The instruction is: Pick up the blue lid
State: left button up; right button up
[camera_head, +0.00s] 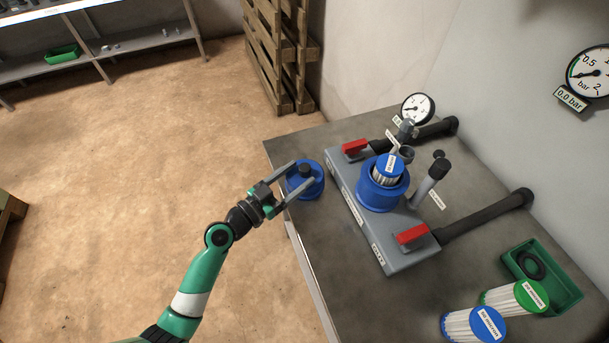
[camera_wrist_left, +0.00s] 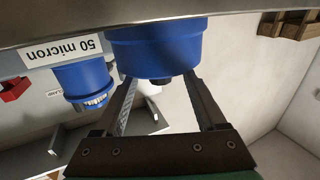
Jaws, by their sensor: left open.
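The blue lid (camera_head: 307,191) lies on the grey bench near its left edge, with a dark knob on top. My left gripper (camera_head: 304,172) is open, and its two fingers reach over the lid from the left, one on each side of the knob. In the left wrist view, which looks upside down, the lid (camera_wrist_left: 155,45) is just beyond the fingertips (camera_wrist_left: 160,88), with its knob between them. I cannot tell whether the fingers touch it. My right gripper is not in view.
Right of the lid stands a grey manifold block (camera_head: 392,249) with red valve handles and a blue housing (camera_head: 377,198) holding a filter cartridge. A green tray (camera_head: 561,291) with a black ring and two cartridges, green-capped (camera_head: 529,296) and blue-capped (camera_head: 487,324), are at the bench's lower right.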

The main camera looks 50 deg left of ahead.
aim_at(300, 172)
pick_arm(q)
jog(key=w, duration=0.3)
jog(key=shift+w+r, duration=0.15)
jog(key=shift+w, duration=0.05)
jog(key=shift+s, duration=0.15)
grip_shut()
